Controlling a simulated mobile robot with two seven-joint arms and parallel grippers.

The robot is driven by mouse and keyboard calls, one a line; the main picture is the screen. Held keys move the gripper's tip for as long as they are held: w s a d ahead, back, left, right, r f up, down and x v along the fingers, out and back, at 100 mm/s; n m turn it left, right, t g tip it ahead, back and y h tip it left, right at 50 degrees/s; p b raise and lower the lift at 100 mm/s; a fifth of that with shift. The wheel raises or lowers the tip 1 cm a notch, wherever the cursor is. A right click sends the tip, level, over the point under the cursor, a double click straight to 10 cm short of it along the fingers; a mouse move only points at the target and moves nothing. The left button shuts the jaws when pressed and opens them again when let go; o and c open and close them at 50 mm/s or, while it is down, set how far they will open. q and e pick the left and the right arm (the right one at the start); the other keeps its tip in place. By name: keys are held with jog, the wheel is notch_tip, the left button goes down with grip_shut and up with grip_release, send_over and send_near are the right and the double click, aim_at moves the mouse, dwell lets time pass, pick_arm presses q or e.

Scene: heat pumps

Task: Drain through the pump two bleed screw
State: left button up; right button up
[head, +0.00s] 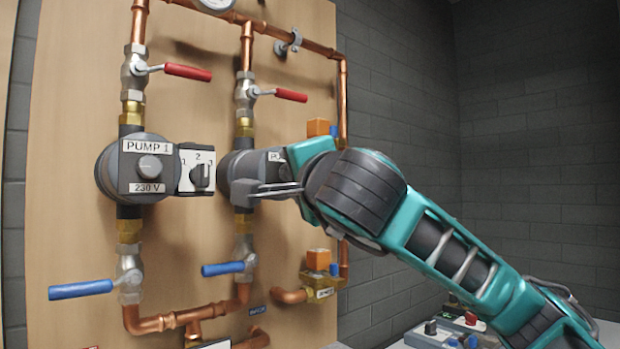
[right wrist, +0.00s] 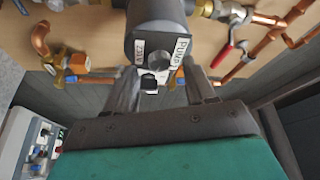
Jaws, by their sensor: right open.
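Pump two (head: 238,168) is a dark grey round body on the middle pipe. In the head view my right gripper (head: 262,190) covers much of its front. The right wrist view shows the pump (right wrist: 156,20) close up, with a knob-like bleed screw (right wrist: 158,60) between its PUMP and 230 V labels. A speed selector (right wrist: 149,83) sits nearer the gripper. My right gripper (right wrist: 163,88) is open, with a finger on either side of the selector. I cannot tell whether the fingers touch it. My left gripper is out of view.
Pump 1 (head: 145,168) with its selector (head: 197,170) stands left of pump two on the wooden board. Red-handled valves (head: 280,94) are above and blue-handled valves (head: 222,268) below. Copper pipes and orange blocks (head: 318,259) are to the right.

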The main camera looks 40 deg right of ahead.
jog(key=b+v, duration=0.1)
jog(key=v, duration=1.1)
